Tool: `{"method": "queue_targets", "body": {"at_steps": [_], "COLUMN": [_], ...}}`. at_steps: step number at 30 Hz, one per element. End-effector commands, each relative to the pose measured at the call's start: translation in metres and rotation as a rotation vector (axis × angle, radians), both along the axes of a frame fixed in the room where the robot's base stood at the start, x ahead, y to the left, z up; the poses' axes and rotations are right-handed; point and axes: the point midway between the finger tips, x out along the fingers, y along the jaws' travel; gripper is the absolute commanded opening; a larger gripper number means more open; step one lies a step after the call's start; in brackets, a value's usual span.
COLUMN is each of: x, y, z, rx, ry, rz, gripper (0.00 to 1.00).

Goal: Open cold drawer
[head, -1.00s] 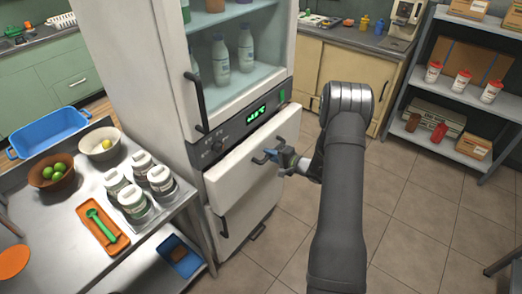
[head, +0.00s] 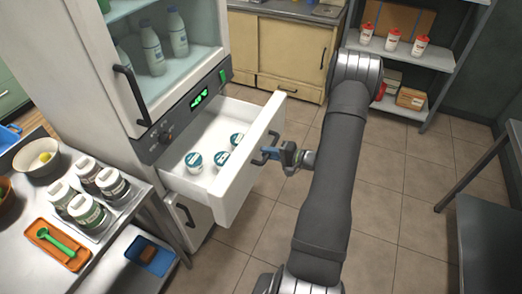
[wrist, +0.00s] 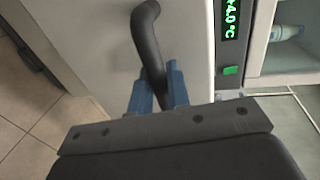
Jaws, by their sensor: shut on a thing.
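The cold drawer (head: 245,183) is a white drawer below the display panel of the fridge (head: 166,110). It stands well out from the fridge body, with several white cups with teal lids inside (head: 222,159). My gripper (head: 270,155) is at the drawer's front, shut on its dark handle (head: 257,161). In the wrist view, the blue fingers (wrist: 160,90) sit on both sides of the handle's dark bar (wrist: 146,42), against the white drawer front (wrist: 95,40).
A steel table (head: 98,245) with jars (head: 88,212) and an orange tray (head: 57,245) stands to the left. A lower white drawer (head: 188,216) is below the open one. Another table (head: 490,235) stands at the right. The tiled floor between is clear.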

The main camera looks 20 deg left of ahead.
Motion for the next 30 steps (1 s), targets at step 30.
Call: {"method": "queue_targets", "body": {"at_steps": [30], "x": [0.001], "y": [-0.021], "z": [0.004], "rx": [0.0], "ry": [-0.001], "rz": [-0.004], "gripper": [0.35]}}
